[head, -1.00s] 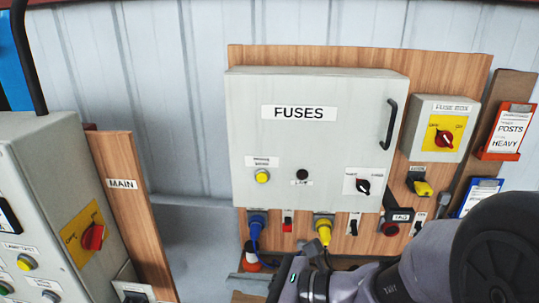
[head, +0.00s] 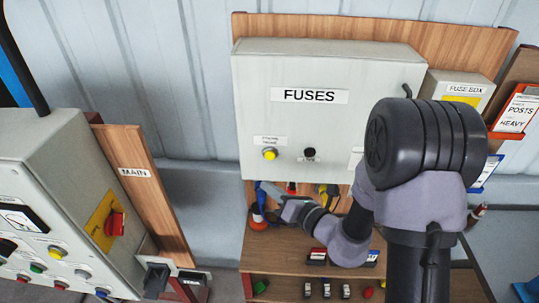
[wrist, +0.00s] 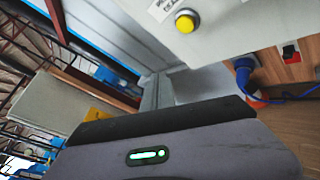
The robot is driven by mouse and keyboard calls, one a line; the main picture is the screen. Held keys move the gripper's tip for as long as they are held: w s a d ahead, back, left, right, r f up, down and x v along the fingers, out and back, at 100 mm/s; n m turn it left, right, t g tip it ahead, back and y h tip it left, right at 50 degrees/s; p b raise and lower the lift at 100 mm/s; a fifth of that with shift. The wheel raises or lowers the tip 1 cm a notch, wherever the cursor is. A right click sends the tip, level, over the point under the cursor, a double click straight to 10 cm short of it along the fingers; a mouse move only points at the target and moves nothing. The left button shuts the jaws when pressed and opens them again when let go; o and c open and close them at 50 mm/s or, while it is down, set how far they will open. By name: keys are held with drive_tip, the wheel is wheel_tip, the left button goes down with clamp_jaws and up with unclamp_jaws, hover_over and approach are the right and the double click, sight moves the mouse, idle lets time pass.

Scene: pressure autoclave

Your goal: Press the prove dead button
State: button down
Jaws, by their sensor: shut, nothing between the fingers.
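A yellow round button (head: 270,154) sits low on the left of the grey FUSES cabinet (head: 330,125), below a small label I cannot read surely. It also shows in the wrist view (wrist: 186,22), at the top and clear of my gripper. My gripper (head: 288,208) is shut and empty, below and slightly right of the button in the head view, not touching it. Its fingertips are hard to make out. In the wrist view its housing (wrist: 170,150) fills the bottom and the fingers do not show. A black round button (head: 310,154) sits right of the yellow one.
My arm covers the cabinet's lower right. At left stands the MAIN cabinet with a red rotary switch (head: 115,224) and several buttons. A blue plug (wrist: 243,72) with a cable hangs below the cabinet. A fuse box (head: 464,90) is at right. A wooden shelf (head: 280,283) holds small items below.

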drive_tip(key=w+p, duration=0.2)
drive_tip(key=w, duration=0.6)
drive_tip(key=shift+w+d, duration=0.15)
drive_tip(key=shift+w, duration=0.1)
idle(1.7)
drive_tip(key=shift+w, duration=0.45)
drive_tip(key=shift+w, duration=0.45)
idle(0.7)
drive_tip(key=shift+s, duration=0.9)
drive_tip(key=s+b, duration=0.1)
drive_tip(key=s, duration=0.4)
